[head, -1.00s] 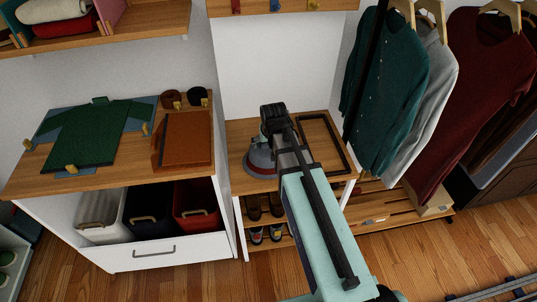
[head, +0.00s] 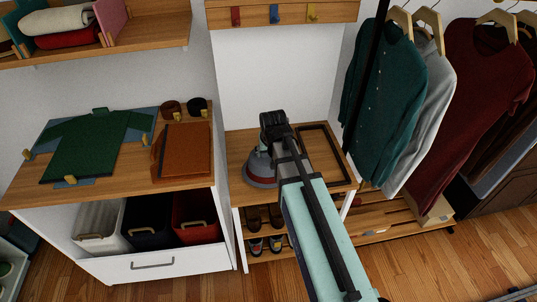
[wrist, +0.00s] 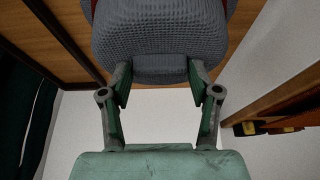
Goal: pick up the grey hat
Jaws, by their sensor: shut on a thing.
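The grey hat (head: 257,172) with a red band sits on the wooden top of the shoe bench (head: 239,143), partly hidden by my arm in the head view. My gripper (head: 272,126) is over the hat. In the wrist view the hat's grey textured cloth (wrist: 150,35) fills the top middle, with a little red at its edges. My gripper's fingers (wrist: 161,78) are on both sides of it, shut on the cloth. The hat looks still at bench height; I cannot tell whether it touches the top.
An empty dark tray (head: 342,172) lies right of the hat. A hook rail (head: 292,14) is on the wall above. Hanging clothes, with a green cardigan (head: 388,95) nearest, are close on the right. A dresser with a green sweater (head: 90,145) and brown folder (head: 183,150) stands left.

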